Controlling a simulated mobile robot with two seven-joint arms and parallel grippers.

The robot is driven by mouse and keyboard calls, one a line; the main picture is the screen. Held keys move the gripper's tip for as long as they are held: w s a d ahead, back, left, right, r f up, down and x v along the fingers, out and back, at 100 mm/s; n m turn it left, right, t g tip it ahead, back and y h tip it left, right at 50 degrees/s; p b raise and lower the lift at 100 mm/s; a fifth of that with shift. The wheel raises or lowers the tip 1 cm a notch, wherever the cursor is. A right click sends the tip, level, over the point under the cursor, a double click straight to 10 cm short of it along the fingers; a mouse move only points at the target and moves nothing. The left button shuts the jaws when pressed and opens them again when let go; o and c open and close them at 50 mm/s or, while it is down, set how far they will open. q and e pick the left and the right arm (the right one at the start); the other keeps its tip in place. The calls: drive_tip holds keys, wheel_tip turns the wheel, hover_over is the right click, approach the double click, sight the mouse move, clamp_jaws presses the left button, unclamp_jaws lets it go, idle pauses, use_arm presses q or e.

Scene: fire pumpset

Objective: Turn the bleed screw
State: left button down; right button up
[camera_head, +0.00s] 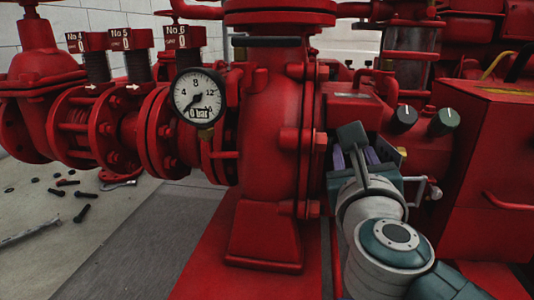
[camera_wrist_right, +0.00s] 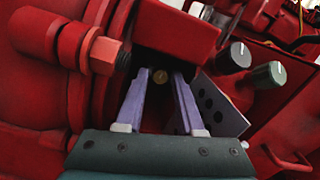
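A small round brass-coloured screw head (camera_wrist_right: 159,77), which looks like the bleed screw, sits in a dark recess under a red block in the right wrist view. My right gripper (camera_wrist_right: 161,80) is open, its two purple fingers pointing into the recess on either side of the screw head. I cannot tell whether the fingers touch it. In the head view my right gripper (camera_head: 356,155) is at the right side of the red pump casing (camera_head: 275,130), and the screw is hidden there. My left gripper is not in view.
Two knobs, one black (camera_head: 404,117) and one green-grey (camera_head: 443,121), stand right of the gripper. A red hex-ended bolt (camera_wrist_right: 105,55) is close on its left. A pressure gauge (camera_head: 198,95) hangs on the left. Loose bolts (camera_head: 82,213) lie on the floor.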

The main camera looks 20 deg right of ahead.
clamp_jaws()
idle(0.3)
drive_tip(key=shift+n, duration=0.3)
drive_tip(key=n+p, duration=0.9)
drive_tip(key=n, duration=1)
drive_tip(key=shift+n, duration=0.3)
idle(0.5)
